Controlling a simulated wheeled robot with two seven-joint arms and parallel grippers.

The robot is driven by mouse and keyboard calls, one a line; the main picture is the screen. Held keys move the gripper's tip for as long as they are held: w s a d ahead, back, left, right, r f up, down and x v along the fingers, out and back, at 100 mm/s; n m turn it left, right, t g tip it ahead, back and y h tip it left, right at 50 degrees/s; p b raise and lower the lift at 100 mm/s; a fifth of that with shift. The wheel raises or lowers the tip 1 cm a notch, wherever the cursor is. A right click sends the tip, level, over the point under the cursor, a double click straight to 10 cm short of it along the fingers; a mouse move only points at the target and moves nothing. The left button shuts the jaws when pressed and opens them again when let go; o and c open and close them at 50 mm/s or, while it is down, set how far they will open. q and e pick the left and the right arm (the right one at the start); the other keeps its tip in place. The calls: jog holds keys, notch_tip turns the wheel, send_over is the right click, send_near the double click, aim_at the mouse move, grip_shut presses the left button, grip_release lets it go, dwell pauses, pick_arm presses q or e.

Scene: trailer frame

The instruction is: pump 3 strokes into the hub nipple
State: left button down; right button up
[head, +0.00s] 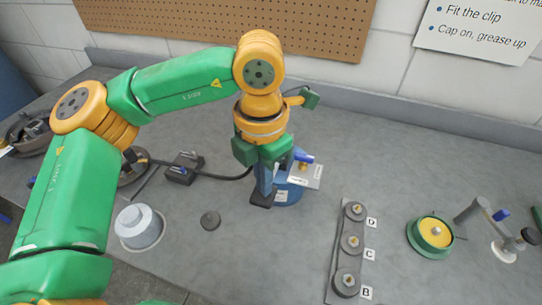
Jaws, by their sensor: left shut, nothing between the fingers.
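My left arm comes in from the left, and its left gripper (263,195) points down with its fingers shut and nothing between them. It is at the left side of a blue round-based device (289,193), which looks like the grease pump, and hides part of it. I cannot tell whether they touch. A light plate and a blue piece show on the device's right. A black hose (220,178) runs left from behind the gripper toward a round part (132,172) partly hidden by my arm. I cannot make out the hub nipple. My right gripper is not in view.
A small dark block (184,168) lies near the hose. A strip marked B, C, D (342,265) holds round parts. A green-yellow disc (430,237) and a grey fixture (476,210) stand right. The bench centre is fairly clear.

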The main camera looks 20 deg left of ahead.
pick_arm(q)
jog(key=shift+f+b, duration=0.5)
jog(key=shift+f, duration=0.25)
jog(key=r+p, duration=0.4)
jog(key=w+r+p, duration=0.1)
jog(key=r+p, duration=0.1)
jog(key=r, duration=0.1)
jog(key=shift+f, duration=0.1)
jog(key=shift+s+f+b, duration=0.2)
jog(key=shift+f+b, duration=0.45)
jog(key=shift+b, duration=0.15)
jog(key=shift+s+f+b, duration=0.15)
jog(key=shift+f+b, duration=0.45)
jog(key=shift+b, duration=0.15)
jog(key=shift+r, duration=0.1)
jog(key=shift+s+f+b, duration=0.15)
jog(key=shift+f+b, duration=1)
jog(key=shift+f, duration=0.05)
